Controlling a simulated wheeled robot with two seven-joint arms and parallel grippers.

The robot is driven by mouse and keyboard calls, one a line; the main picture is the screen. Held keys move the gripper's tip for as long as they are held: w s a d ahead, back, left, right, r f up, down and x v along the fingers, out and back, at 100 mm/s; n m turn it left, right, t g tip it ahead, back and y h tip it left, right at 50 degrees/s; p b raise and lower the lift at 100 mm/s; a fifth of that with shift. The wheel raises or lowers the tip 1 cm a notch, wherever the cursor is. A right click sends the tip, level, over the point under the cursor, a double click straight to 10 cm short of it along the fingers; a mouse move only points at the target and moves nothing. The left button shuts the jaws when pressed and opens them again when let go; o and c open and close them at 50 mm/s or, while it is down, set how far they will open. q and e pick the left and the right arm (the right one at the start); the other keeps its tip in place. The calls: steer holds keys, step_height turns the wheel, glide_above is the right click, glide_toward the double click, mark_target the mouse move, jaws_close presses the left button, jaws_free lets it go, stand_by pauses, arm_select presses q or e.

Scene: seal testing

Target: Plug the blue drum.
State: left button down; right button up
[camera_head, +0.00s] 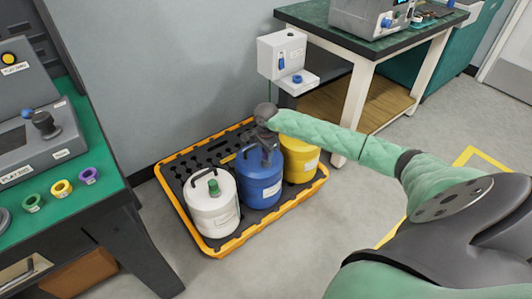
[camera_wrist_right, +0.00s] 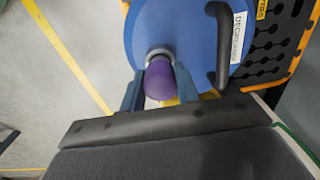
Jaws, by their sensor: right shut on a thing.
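The blue drum (camera_head: 260,190) stands between a white drum and a yellow drum. Its top, dark handle and label show in the right wrist view (camera_wrist_right: 150,22). My right gripper (camera_head: 267,152) is over the drum's top, pointing down and hiding part of it. In the right wrist view the gripper (camera_wrist_right: 158,88) is shut on a purple plug (camera_wrist_right: 158,80). A pale round neck (camera_wrist_right: 158,52) shows right at the plug's far end; I cannot tell how deep the plug sits in it. My left gripper is not in view.
The white drum (camera_head: 212,210) has a green plug (camera_head: 213,187). The yellow drum (camera_head: 300,163) is close on the right. All stand on a black pallet with a yellow rim (camera_head: 212,250). A green-topped bench (camera_head: 90,190) holds coloured rings at left; a worktable (camera_head: 345,50) stands behind.

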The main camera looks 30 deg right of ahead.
steer(key=shift+f, duration=0.3)
steer(key=o, duration=1.1)
steer(key=shift+r, duration=0.1)
step_height(320, 180, up, 8)
steer(key=shift+f, duration=0.2)
